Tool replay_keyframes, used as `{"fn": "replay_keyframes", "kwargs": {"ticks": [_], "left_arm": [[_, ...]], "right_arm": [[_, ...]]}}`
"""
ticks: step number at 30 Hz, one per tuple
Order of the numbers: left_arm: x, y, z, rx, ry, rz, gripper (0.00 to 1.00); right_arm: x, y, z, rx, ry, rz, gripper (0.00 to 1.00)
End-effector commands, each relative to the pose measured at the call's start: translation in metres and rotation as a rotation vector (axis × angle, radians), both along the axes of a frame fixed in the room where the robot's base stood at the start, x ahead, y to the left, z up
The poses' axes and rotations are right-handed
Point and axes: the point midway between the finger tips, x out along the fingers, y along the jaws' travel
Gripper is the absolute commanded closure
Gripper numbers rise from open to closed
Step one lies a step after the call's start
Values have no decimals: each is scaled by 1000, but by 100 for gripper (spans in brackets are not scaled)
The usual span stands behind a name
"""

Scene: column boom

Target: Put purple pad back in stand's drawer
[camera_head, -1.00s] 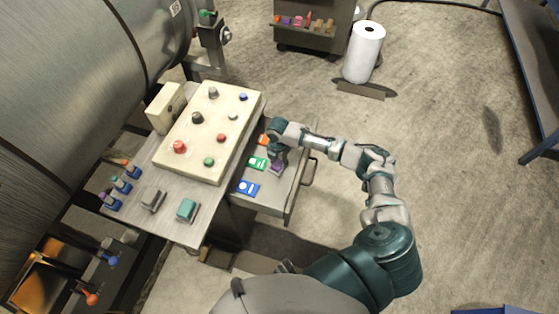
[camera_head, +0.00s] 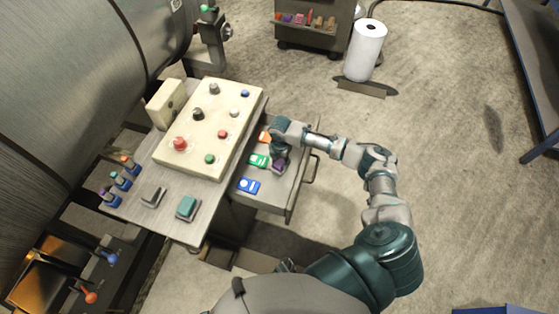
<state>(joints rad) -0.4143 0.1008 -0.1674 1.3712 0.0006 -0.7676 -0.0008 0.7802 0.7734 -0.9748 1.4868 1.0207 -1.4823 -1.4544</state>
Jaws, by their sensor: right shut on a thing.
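The stand's drawer (camera_head: 275,202) is pulled out to the right from under the stand's grey top (camera_head: 170,213). My right gripper (camera_head: 279,158) is over the drawer, pointing down. It is shut on the purple pad (camera_head: 279,167), which shows below the fingers inside the drawer's outline. Whether the pad touches the drawer floor I cannot tell. A blue pad (camera_head: 248,185), a green pad (camera_head: 259,161) and an orange pad (camera_head: 265,138) lie in the drawer to the left of the gripper. My left gripper does not show.
A cream control box (camera_head: 210,130) with several knobs stands on the stand's top. The drawer's handle (camera_head: 311,168) is on its right side. A white roll (camera_head: 365,50) stands behind on the floor. The floor to the right is mostly clear.

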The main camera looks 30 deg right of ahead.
Motion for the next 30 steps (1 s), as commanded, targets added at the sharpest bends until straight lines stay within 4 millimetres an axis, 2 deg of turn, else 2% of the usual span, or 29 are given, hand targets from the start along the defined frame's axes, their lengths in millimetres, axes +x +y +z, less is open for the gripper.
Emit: {"fn": "replay_keyframes", "kwargs": {"ticks": [22, 23, 24, 26, 30], "left_arm": [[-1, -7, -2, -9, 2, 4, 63], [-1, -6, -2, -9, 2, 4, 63], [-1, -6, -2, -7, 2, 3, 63], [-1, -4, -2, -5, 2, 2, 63], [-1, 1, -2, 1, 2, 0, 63]], "right_arm": [[0, 1, -11, -3, 0, -1, 100], [0, 1, -11, -3, 0, -1, 57], [0, 0, -11, -2, -1, -1, 47], [0, -1, -11, -1, 0, -2, 32], [0, -2, -12, 1, 0, -2, 30]]}}
